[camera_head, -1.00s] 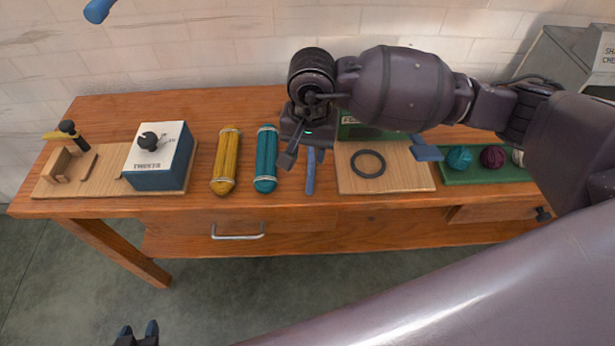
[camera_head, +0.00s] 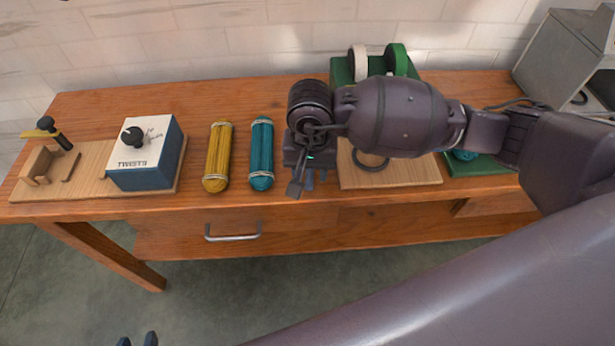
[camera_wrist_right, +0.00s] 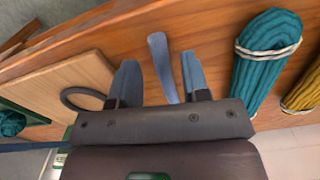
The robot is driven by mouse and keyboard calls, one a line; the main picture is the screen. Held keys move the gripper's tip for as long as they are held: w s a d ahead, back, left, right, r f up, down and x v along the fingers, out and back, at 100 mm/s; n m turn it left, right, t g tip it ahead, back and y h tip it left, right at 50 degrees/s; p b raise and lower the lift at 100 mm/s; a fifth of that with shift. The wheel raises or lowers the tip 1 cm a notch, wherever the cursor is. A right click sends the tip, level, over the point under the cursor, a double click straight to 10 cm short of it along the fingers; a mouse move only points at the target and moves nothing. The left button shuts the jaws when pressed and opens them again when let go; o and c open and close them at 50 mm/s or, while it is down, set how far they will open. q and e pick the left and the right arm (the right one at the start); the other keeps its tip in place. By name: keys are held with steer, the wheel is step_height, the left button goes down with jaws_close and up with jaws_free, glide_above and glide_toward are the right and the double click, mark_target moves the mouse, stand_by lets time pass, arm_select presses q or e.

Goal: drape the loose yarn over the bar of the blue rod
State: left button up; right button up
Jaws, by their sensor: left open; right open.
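A narrow blue strip (camera_wrist_right: 162,65) lies on the table to the right of the teal skein (camera_head: 261,153); I cannot tell whether it is the loose yarn. My right gripper (camera_wrist_right: 159,65) is open above it, with the strip showing between its fingers, not gripped. In the head view, the right gripper (camera_head: 307,181) mostly hides the strip. My left gripper (camera_head: 137,338) is open at the bottom edge, only its fingertips showing, away from the table.
A yellow skein (camera_head: 217,157) lies left of the teal one. A white and blue box (camera_head: 146,154) with a black knob stands further left. A wooden board (camera_head: 400,175) with a dark ring (camera_head: 368,163) lies to the right. A green stand (camera_head: 342,72) is behind my right arm.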

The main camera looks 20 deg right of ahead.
arm_select(q)
steer(key=shift+s+f, duration=0.1)
steer(key=shift+f, duration=0.3)
arm_select(e)
steer(key=shift+f, duration=0.85)
steer(key=c, duration=0.7)
steer(key=shift+r, duration=0.15)
arm_select(q)
step_height(320, 180, up, 8)
steer(key=w+t+p, duration=0.1)
steer(key=w+p, duration=0.1)
steer(key=p, duration=0.2)
steer(key=shift+w, duration=0.35)
arm_select(e)
step_height(320, 180, up, 12)
steer(key=shift+f, duration=0.15)
arm_select(q)
steer(key=shift+s+f, duration=0.1)
